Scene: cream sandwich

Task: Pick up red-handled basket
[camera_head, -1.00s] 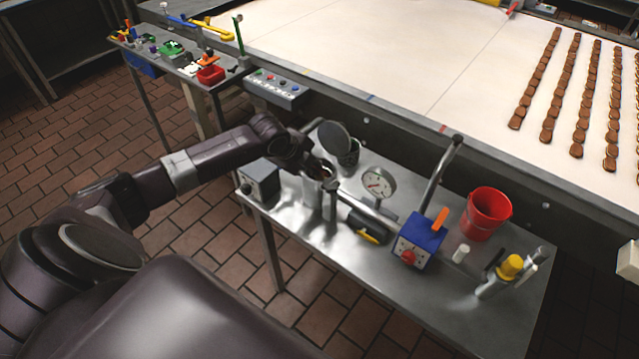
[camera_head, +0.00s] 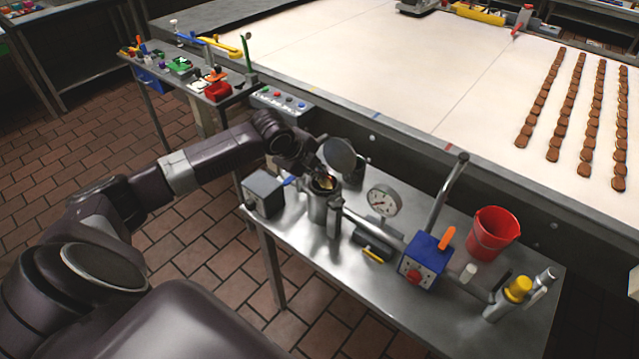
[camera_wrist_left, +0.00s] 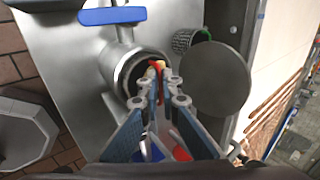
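A round metal pot (camera_head: 318,207) stands on the steel side table, and its lid (camera_head: 340,155) is swung open. In the left wrist view, the pot's mouth (camera_wrist_left: 119,76) is under my left gripper (camera_wrist_left: 160,84). A narrow red handle (camera_wrist_left: 154,72) shows between its fingertips, which are close together and appear shut on it. The basket body below the handle is hidden by the fingers and the pot. In the head view, my left gripper (camera_head: 312,168) is at the pot's top, partly hidden. My right gripper is in neither view.
A mesh basket with a green handle (camera_wrist_left: 187,40) is close behind the pot. The open lid (camera_wrist_left: 214,80) is right beside my fingers. A gauge (camera_head: 383,200), a blue box (camera_head: 425,262) and a red bucket (camera_head: 493,234) stand farther right. The table front (camera_head: 330,283) is bare.

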